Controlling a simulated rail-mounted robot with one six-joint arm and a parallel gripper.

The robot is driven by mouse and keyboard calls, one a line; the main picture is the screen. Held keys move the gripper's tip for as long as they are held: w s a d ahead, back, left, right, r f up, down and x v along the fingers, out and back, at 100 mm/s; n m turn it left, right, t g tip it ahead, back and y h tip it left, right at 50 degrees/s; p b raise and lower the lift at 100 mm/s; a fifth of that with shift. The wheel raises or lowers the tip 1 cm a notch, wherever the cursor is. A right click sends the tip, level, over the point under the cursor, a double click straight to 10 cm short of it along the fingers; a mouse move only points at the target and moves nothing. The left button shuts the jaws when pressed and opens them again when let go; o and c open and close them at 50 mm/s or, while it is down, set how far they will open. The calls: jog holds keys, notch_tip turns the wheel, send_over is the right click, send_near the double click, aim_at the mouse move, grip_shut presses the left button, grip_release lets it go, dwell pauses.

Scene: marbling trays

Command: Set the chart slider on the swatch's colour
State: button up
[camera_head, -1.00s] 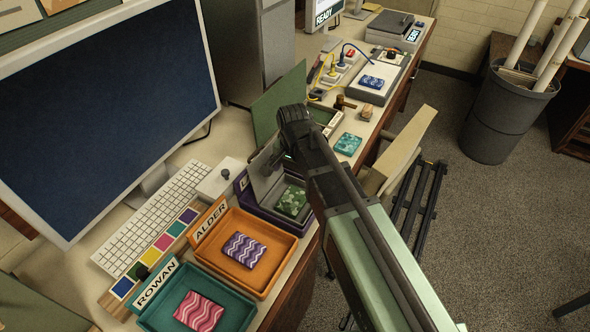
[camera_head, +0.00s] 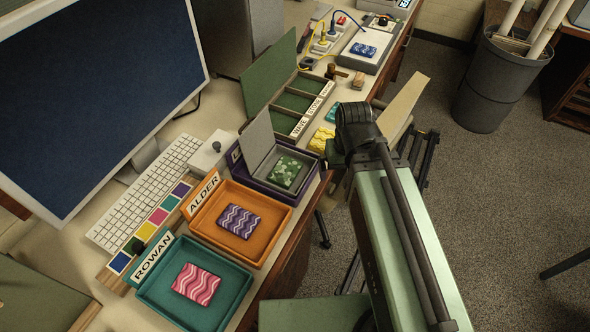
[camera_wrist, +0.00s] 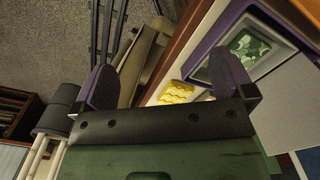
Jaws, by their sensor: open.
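The colour chart (camera_head: 110,279) is a wooden strip beside the keyboard. It bears a row of blue, green, yellow, pink, teal and purple patches. Its black slider knob (camera_head: 137,245) stands at the green patch, between blue and yellow. Patterned swatches lie about: a pink one (camera_head: 196,284), a purple one (camera_head: 239,221), a green one (camera_head: 285,172) in a lidded box in the purple tray, and a yellow one (camera_head: 321,139). My gripper (camera_wrist: 167,82) is open and empty, right of the purple tray and far from the slider. Its fingertips are hidden in the head view.
The teal ROWAN tray (camera_head: 240,283) and orange ALDER tray (camera_head: 272,256) stand right of the chart, with the purple tray (camera_head: 309,184) beyond. The box's grey lid (camera_head: 258,137) stands open. A white knobbed box (camera_head: 209,152) sits near the chart's far end. The keyboard (camera_head: 150,187) lies left.

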jog(key=w+a+m, duration=0.3)
jog(key=w+a, duration=0.1)
jog(key=a, duration=0.3)
jog(key=w+a+m, duration=0.4)
jog(key=w+a, duration=0.1)
jog(key=a, duration=0.3)
notch_tip(320, 180, down, 6)
jog(key=b, duration=0.6)
jog(key=shift+s+d, duration=0.1)
jog(key=f+b, duration=0.5)
jog(key=shift+w+d+f, duration=0.1)
jog(key=shift+w+f, duration=0.05)
jog(key=shift+w, duration=0.05)
jog(key=shift+r, duration=0.25)
jog(key=c, duration=1)
notch_tip(320, 180, up, 20)
jog(key=p, duration=2.1)
jog(key=b, duration=0.6)
send_over(285, 171)
notch_tip(285, 171, down, 6)
jog(key=shift+r, duration=0.55)
